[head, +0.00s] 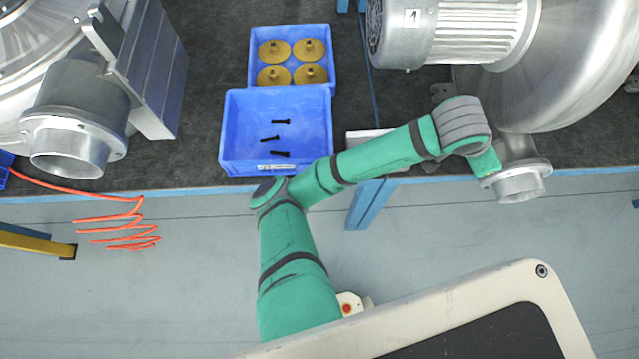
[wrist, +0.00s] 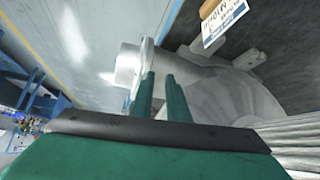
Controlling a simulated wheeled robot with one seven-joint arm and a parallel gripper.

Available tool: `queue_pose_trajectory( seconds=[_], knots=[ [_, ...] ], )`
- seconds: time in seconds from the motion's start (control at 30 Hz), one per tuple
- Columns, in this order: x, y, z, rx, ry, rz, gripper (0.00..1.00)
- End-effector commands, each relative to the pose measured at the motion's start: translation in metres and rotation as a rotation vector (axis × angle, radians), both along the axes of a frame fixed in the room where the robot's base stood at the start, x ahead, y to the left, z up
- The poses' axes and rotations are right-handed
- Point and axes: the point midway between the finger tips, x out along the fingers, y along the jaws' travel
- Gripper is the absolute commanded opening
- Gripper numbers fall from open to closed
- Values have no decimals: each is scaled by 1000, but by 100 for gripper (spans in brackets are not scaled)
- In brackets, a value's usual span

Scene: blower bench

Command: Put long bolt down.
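Several dark items are in view: three black bolts (head: 270,138) lie in the large blue bin (head: 226,140) on the bench. My arm reaches right, and my gripper (head: 488,165) is at the outlet flange (head: 520,182) of the right blower (head: 575,90); its fingertips are hard to see there. In the wrist view my gripper's two green fingers (wrist: 159,82) stand apart with a gap between them, and I see no bolt in it. The round flange (wrist: 143,70) is just beyond the left finger. Whether a bolt sits in the flange cannot be told.
A smaller blue bin (head: 253,62) with several yellow flanged parts stands behind the large bin. Another blower outlet (head: 70,140) is at the left. A coiled orange hose (head: 120,230) hangs over the bench's front edge. A white labelled box (wrist: 222,22) lies on the bench.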

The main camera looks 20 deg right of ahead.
Motion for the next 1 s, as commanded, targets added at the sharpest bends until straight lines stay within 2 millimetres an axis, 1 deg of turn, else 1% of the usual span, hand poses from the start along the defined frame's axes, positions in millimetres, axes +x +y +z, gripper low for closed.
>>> queue_pose_trajectory(
  seconds=[0.03,0.1,0.2,0.33,0.47,0.6,0.67,0.73,0.87,0.97,1.0],
  knots=[
    [-4,-11,9,-75,38,22,14],
    [-4,-23,23,-178,79,60,14],
    [1,-35,42,-318,134,122,14],
    [15,-41,63,-486,192,220,14],
    [33,-36,77,-630,239,329,14],
    [58,-20,83,-768,273,467,14],
    [68,-9,81,-820,281,531,14],
    [80,5,78,-875,286,608,14],
    [100,39,63,-956,281,758,14],
    [110,69,46,-1000,264,876,14],
    [113,82,39,-1013,255,923,14]
  ],
)
